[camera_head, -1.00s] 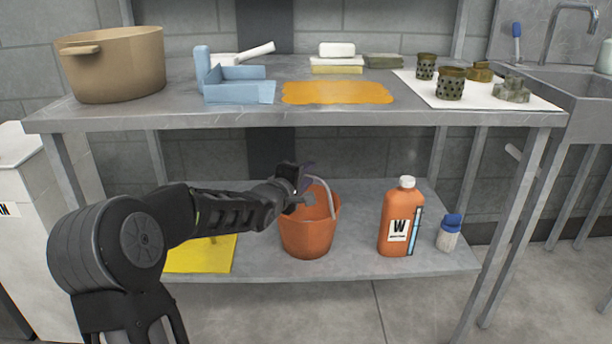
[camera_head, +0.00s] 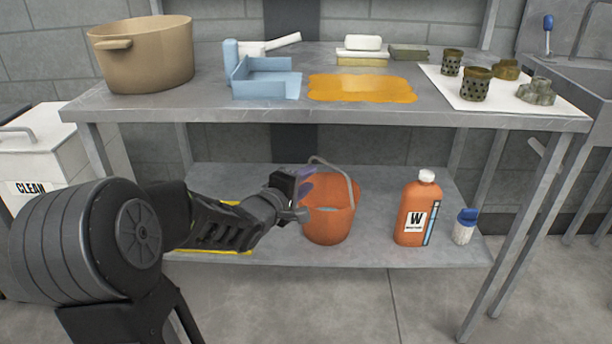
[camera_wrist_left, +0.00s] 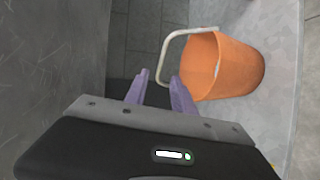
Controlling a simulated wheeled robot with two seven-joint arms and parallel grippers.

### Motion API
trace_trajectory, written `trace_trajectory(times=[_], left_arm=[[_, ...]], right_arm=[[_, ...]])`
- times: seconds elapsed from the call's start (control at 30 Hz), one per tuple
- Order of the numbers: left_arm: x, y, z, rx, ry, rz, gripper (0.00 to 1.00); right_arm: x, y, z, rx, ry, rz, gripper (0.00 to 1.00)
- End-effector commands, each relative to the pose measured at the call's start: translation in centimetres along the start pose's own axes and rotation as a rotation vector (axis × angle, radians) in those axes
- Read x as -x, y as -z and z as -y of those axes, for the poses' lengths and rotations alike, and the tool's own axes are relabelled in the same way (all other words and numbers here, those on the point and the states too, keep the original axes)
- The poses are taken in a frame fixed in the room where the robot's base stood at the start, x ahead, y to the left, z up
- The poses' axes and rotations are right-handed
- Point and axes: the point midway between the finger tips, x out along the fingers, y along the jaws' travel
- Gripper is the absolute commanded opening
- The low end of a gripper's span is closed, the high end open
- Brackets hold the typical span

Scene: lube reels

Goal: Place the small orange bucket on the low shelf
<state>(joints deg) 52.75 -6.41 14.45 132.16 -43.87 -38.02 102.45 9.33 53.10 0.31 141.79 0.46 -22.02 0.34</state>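The small orange bucket (camera_head: 332,222) sits on the low grey shelf (camera_head: 372,252), left of an orange bottle. Its pale handle (camera_head: 348,170) is raised above the rim. My left gripper (camera_head: 303,184) is just left of the bucket, close to its rim. In the left wrist view the purple fingers (camera_wrist_left: 158,90) are apart with nothing held between them. The bucket (camera_wrist_left: 228,68) lies beyond and to the right of them, and its handle (camera_wrist_left: 172,45) arcs near the right fingertip. Whether the finger touches the handle, I cannot tell. My right gripper is not in view.
An orange bottle (camera_head: 414,212) and a blue-capped jar (camera_head: 465,226) stand right of the bucket. The table top (camera_head: 330,118) overhangs the shelf and carries a tan pot (camera_head: 148,62) and a blue tray (camera_head: 265,90).

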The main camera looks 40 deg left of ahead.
Motion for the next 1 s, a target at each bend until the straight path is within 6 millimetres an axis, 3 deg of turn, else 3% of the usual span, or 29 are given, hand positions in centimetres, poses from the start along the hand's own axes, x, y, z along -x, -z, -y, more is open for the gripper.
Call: trace_trajectory(times=[0.8,0.9,1.0], left_arm=[[-0.1,0.0,0.1,0.0,0.001,0.001,0.3],[-0.4,-0.6,0.9,-0.005,0.015,0.01,0.3],[-1.3,-2.3,3.5,-0.028,0.061,0.036,0.3]], right_arm=[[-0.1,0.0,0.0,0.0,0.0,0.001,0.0],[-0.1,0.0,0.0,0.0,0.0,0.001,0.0],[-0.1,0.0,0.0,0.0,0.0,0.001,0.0]])
